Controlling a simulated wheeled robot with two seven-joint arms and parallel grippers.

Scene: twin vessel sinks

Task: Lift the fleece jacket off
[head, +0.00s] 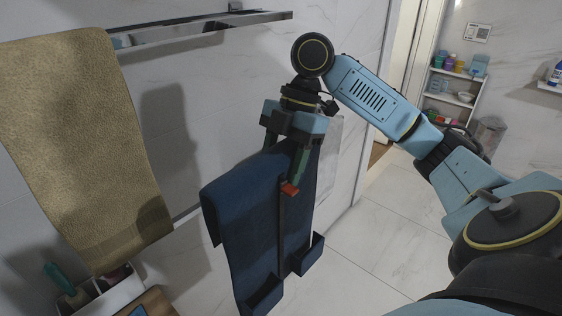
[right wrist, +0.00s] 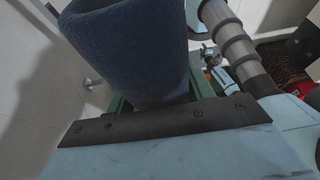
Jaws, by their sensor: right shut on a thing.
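The fleece jacket (head: 252,218) is dark blue with a red tag and hangs down from my right gripper (head: 290,180). The gripper points downward and is shut on the jacket's upper part. The jacket is held in the air beside the wall, apart from the metal rail. In the right wrist view the blue fleece (right wrist: 130,45) fills the space in front of the jaws and hides the fingertips. My left gripper is not in view.
A metal rail (head: 200,30) runs along the marble wall at the upper left. A tan towel (head: 85,140) hangs at the left, with a white container (head: 105,297) below it. The tiled floor (head: 370,255) at centre right is clear.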

